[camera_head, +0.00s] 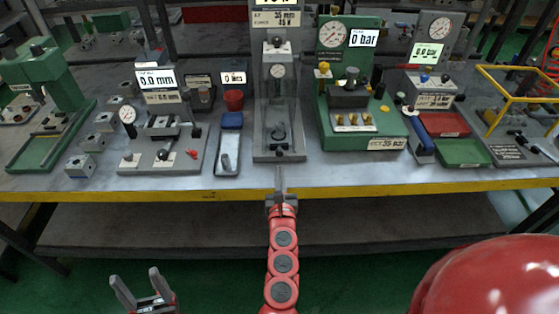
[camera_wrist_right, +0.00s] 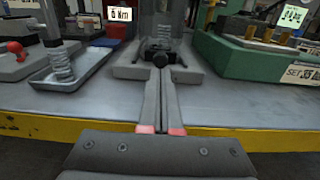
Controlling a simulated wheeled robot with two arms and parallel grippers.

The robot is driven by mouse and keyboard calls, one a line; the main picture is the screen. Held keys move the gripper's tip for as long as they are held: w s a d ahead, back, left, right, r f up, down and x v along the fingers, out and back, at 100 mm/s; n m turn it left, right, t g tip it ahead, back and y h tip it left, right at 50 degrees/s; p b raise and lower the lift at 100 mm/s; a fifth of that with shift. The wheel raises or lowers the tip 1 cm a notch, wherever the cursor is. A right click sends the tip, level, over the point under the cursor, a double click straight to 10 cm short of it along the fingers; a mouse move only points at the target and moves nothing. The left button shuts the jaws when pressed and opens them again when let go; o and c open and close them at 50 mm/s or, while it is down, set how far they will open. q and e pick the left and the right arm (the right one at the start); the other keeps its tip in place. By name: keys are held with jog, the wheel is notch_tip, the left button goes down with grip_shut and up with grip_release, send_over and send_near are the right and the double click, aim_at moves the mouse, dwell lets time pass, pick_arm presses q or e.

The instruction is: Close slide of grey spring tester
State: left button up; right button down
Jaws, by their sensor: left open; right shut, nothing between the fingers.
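The grey spring tester (camera_head: 278,95) stands upright at the middle of the bench, with a round dial, a numeric display at its top and a dark fitting (camera_head: 280,132) low on its base. Its base (camera_wrist_right: 190,72) and the dark fitting (camera_wrist_right: 160,47) also show in the right wrist view; its upper part is cut off there. My right gripper (camera_head: 279,172) is shut and empty, just in front of the tester near the bench's front edge. Its fingertips (camera_wrist_right: 161,68) overlap the fitting in the wrist view; I cannot tell whether they touch. My left gripper (camera_head: 136,279) is open and empty, low at the left.
A green pressure station (camera_head: 375,135) stands right of the tester. A blue-grey tray (camera_head: 228,160) with a spring and a gauge fixture (camera_head: 140,160) stand to its left. Red (camera_head: 444,124) and green (camera_head: 462,152) trays lie further right. The yellow bench edge (camera_head: 370,186) runs across the front.

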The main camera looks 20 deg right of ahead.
aim_at(279, 144)
jog(key=x, duration=0.3)
jog(key=shift+w+d+r+p, duration=0.1)
jog(key=shift+w+p, duration=0.25)
jog(key=shift+w, duration=0.05)
jog(key=shift+w+d, duration=0.1)
jog(key=shift+w, duration=0.25)
jog(key=shift+w+d+f, duration=0.1)
jog(key=shift+w+f, duration=0.15)
jog(key=b+x, duration=0.2)
jog(key=x, duration=0.4)
jog(key=shift+w+d+f+b, duration=0.1)
jog(key=shift+w+b, duration=0.2)
jog(key=shift+w+d, duration=0.1)
jog(key=shift+w, duration=0.4)
jog(key=shift+s, duration=0.1)
